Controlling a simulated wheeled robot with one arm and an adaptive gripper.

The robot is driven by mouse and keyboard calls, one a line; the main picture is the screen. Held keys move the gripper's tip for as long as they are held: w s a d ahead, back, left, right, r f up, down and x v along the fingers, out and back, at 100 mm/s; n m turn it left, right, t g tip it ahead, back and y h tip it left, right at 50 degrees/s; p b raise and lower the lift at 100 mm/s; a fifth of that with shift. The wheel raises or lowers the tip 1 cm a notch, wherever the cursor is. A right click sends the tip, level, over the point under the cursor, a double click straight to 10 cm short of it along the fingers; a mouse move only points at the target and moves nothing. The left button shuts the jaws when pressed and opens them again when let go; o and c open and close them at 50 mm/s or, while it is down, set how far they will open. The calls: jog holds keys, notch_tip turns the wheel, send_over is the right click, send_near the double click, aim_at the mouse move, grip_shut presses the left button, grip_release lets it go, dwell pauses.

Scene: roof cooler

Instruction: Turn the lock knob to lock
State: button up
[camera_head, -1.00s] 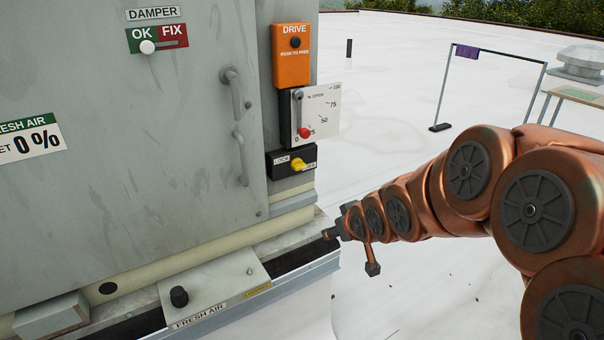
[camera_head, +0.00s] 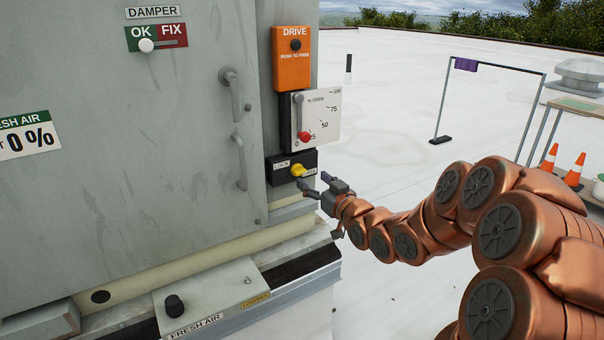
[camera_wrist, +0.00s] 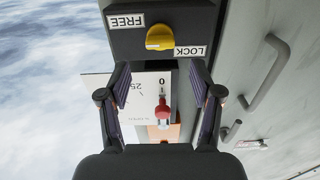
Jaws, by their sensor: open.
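The yellow lock knob (camera_head: 298,170) sits on a black plate (camera_head: 280,168) low on the cabinet's right edge, under the percent dial. The plate carries a LOCK label at its left; the other label is partly covered in the head view. In the wrist view the knob (camera_wrist: 159,38) appears upside down between the FREE and LOCK labels, with its pointed side turned toward FREE. My gripper (camera_head: 316,186) is just below and right of the knob in the head view, apart from it. In the wrist view its two fingers (camera_wrist: 160,95) are spread wide with nothing between them.
Above the knob are the dial with a red-tipped lever (camera_head: 304,135) and the orange DRIVE box (camera_head: 291,57). Door handles (camera_head: 236,95) stick out to the left. A ledge with a FRESH AIR box (camera_head: 215,290) lies below. The white roof is open to the right.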

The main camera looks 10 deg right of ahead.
aim_at(302, 172)
jog(key=shift+p+x, duration=0.45)
jog(key=shift+x, duration=2.7)
jog(key=shift+c, duration=0.2)
jog(key=c, duration=1.1)
jog(key=shift+f, duration=0.1)
